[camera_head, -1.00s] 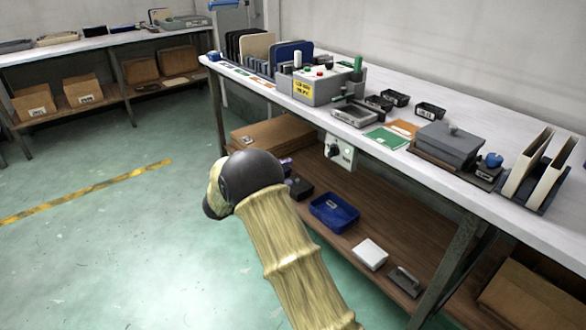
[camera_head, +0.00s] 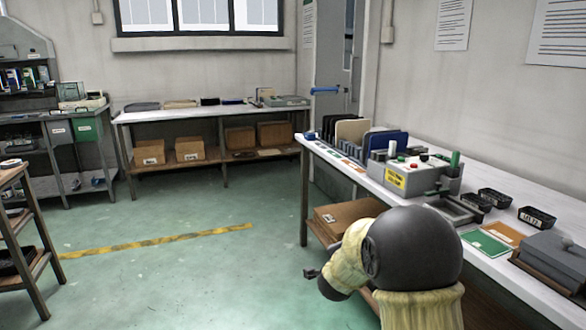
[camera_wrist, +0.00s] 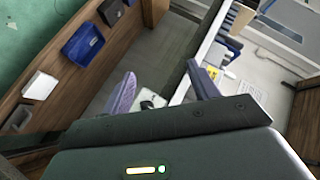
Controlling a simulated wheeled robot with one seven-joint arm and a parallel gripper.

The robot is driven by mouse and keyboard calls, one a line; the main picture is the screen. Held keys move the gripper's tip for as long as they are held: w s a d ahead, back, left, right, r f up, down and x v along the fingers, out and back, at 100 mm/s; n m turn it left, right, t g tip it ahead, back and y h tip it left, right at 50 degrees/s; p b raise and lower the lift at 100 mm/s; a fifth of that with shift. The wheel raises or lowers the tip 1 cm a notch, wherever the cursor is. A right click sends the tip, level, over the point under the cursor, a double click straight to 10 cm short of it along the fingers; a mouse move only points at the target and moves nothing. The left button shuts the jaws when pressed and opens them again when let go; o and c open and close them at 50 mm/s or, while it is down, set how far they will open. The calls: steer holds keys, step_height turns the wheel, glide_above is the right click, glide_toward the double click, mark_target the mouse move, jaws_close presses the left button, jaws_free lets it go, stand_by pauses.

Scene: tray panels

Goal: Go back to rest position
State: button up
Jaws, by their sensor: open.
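My gripper (camera_wrist: 162,84) shows in the wrist view with its two fingers spread apart and nothing between them. Beyond the fingers are the edge of the workbench and its lower shelf. In the head view my arm is bent in front of the bench, and its dark rounded joint covers part of the lower shelf. The gripper itself is mostly hidden there behind the arm. The workbench (camera_head: 484,213) runs along the right wall. The arm is on the aisle side of it.
The bench holds a grey control box (camera_head: 407,175), upright panels (camera_head: 384,143), black bins (camera_head: 537,218) and a grey lidded case (camera_head: 556,258). A blue tray (camera_wrist: 82,42) sits on the lower shelf. Green floor (camera_head: 185,275) lies open to the left. A wooden rack (camera_head: 32,240) stands at far left.

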steer(key=s+f+n+g+y+p, duration=0.1)
steer(key=s+f+n+g+y, duration=0.15)
steer(key=s+n+g, duration=0.9)
steer(key=s+f+n+t+y+p, duration=0.1)
steer(key=s+f+n+t+y, duration=0.2)
steer(key=s, duration=1.7)
step_height(320, 180, up, 37)
steer(key=g+p, duration=0.1)
steer(key=p, duration=3.5)
steer(key=shift+a+n+h, duration=0.15)
steer(key=shift+n+h, duration=0.2)
steer(key=shift+n, duration=0.1)
steer(key=shift+g, duration=0.25)
